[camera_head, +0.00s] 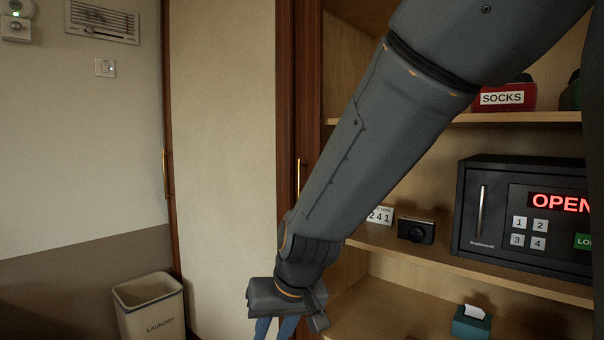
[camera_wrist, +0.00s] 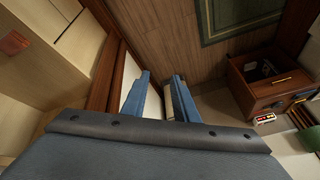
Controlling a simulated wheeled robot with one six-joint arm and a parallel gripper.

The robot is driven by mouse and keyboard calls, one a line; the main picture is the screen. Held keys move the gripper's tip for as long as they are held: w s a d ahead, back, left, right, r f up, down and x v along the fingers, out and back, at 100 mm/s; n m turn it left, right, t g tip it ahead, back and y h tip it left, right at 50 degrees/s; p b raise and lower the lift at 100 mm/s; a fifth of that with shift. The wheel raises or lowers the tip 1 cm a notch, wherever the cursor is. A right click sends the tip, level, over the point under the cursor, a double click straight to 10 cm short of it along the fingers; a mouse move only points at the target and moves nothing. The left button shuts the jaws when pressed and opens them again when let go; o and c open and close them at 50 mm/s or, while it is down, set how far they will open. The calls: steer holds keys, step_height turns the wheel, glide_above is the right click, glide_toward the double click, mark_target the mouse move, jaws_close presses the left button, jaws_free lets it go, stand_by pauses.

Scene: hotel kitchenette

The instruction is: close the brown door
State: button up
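A cream-panelled door (camera_head: 222,150) with brown edging stands at the middle left in the head view, beside open shelves. A brass handle (camera_head: 298,178) is on its right brown edge, and another brass handle (camera_head: 165,174) is at its left. In the wrist view a brown upright edge (camera_wrist: 126,76) runs just left of my fingers. My gripper (camera_head: 275,333) is low in front of the door's right edge, below the handle. The wrist view shows my gripper (camera_wrist: 161,76) with its blue fingers apart and nothing clearly held. Whether a finger touches the door cannot be told.
Shelves on the right hold a black safe (camera_head: 525,215), a camera (camera_head: 416,229), a red socks box (camera_head: 503,97) and a tissue box (camera_head: 471,322). A laundry bin (camera_head: 150,306) stands at lower left. A brown cabinet (camera_wrist: 268,84) with an open drawer is at right in the wrist view.

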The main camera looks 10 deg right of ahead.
steer(key=w+a+r+m+t+p, duration=0.1)
steer(key=w+r+t+p, duration=0.1)
steer(key=w+r, duration=0.35)
steer(key=w+a+r+t+p, duration=0.2)
steer(key=w, duration=0.6)
steer(key=m+t+h+p, duration=0.5)
steer(key=m+h+p, duration=0.3)
steer(key=h+p, duration=0.5)
glide_toward(299, 183)
steer(key=w+h+b, duration=0.1)
steer(key=w, duration=0.1)
steer(key=x, duration=0.2)
steer(key=p+x, duration=0.1)
steer(key=x, duration=0.4)
steer(key=shift+s+d+f+p, duration=0.25)
steer(key=shift+d+f+p, duration=0.05)
steer(key=shift+f+p, duration=0.1)
jaws_close()
